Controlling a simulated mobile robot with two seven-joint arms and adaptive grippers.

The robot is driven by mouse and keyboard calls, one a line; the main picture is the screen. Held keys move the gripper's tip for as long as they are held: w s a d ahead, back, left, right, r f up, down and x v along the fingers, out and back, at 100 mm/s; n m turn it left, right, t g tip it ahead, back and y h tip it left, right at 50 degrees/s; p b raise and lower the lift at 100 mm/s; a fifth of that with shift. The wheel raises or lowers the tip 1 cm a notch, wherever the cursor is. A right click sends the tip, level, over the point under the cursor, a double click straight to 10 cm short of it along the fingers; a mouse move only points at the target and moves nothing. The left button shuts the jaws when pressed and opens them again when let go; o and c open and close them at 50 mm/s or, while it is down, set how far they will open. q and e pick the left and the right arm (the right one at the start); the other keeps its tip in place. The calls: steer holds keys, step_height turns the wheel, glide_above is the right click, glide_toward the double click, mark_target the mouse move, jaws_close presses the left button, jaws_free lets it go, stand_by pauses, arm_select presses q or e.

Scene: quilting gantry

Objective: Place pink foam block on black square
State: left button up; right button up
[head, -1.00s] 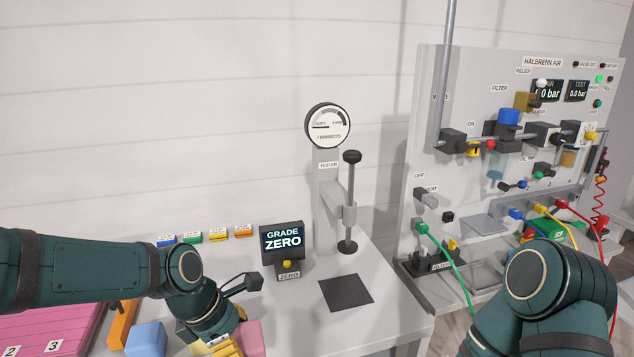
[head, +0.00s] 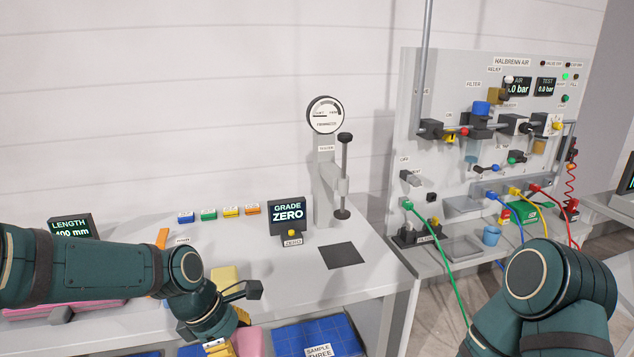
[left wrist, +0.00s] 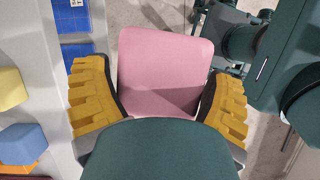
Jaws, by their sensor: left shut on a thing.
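My left gripper (head: 232,345) is shut on the pink foam block (head: 249,342) at the bottom of the head view. In the left wrist view the pink block (left wrist: 165,70) sits between the two yellow ribbed fingers (left wrist: 160,100), with floor behind it, off the table's front edge. The black square (head: 342,255) lies flat and bare on the grey table, right of and beyond the held block, below the tester. My right arm shows at the lower right, but its gripper is out of the frame.
The tester (head: 328,180) stands behind the black square, with the grade display (head: 287,213) to its left. A yellow block (head: 224,282) is partly behind my left arm. Blue sample trays (head: 318,338) lie below the tabletop. An air panel with hoses (head: 485,150) stands at right.

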mark_target(240, 352)
arm_select(q)
steer(key=f+m, duration=0.1)
steer(key=w+f+m+g, duration=0.1)
steer(key=f+m, duration=0.1)
steer(key=shift+w+a+f, duration=0.15)
steer(key=shift+w+a, duration=0.15)
steer(key=shift+w, duration=0.05)
steer(key=a+f+m+g+y, duration=0.3)
steer(key=f+m, duration=0.9)
steer(key=m, duration=0.4)
steer(key=shift+s+a+g+y, duration=0.3)
steer(key=shift+a+g+y, duration=0.15)
steer(key=shift+y, duration=0.25)
arm_select(e)
steer(key=shift+w+f, duration=0.1)
steer(key=shift+w, duration=0.3)
arm_select(q)
steer(key=shift+f, duration=0.15)
